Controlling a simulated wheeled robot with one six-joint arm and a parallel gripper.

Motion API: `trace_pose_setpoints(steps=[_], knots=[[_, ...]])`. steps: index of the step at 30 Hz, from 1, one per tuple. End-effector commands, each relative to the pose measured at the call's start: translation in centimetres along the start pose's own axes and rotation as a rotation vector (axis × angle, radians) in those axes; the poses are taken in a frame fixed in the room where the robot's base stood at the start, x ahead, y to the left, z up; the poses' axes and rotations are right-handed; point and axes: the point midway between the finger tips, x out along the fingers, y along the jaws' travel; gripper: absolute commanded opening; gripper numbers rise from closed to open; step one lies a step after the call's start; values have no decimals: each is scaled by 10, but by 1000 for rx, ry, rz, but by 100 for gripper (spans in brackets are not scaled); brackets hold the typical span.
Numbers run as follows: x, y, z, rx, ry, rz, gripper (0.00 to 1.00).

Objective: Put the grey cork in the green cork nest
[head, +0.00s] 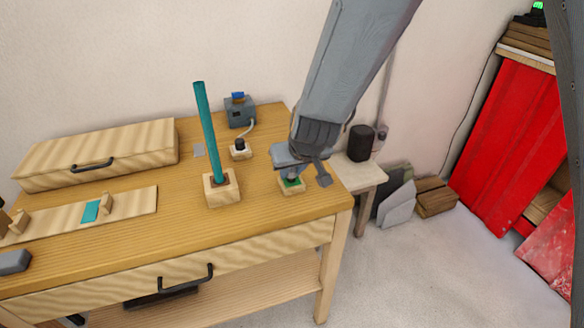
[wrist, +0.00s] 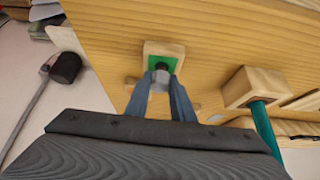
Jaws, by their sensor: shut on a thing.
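The green cork nest (head: 298,187) is a small wooden block with a green top near the right end of the workbench. It also shows in the wrist view (wrist: 152,50), just beyond the fingertips. My gripper (head: 292,179) is directly over the nest, pointing down. In the wrist view my gripper (wrist: 160,84) is shut on the grey cork (wrist: 160,78). The cork is at the nest's dark hole; I cannot tell whether its lower end is inside. In the head view the cork is mostly hidden by my gripper.
A teal rod (head: 208,130) stands in a wooden block (head: 220,190) left of the nest. A small socket with a black top (head: 240,149) and a grey device (head: 239,112) are behind. A wooden case (head: 98,155) lies at back left.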

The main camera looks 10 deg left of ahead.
Motion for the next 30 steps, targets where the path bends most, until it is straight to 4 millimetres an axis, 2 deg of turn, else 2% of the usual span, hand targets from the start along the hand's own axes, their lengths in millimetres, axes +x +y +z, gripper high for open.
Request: trace_pose_setpoints(steps=[3,30], knots=[[5,0,3,0,1,0,1],[5,0,10,-1,-9,0,1]])
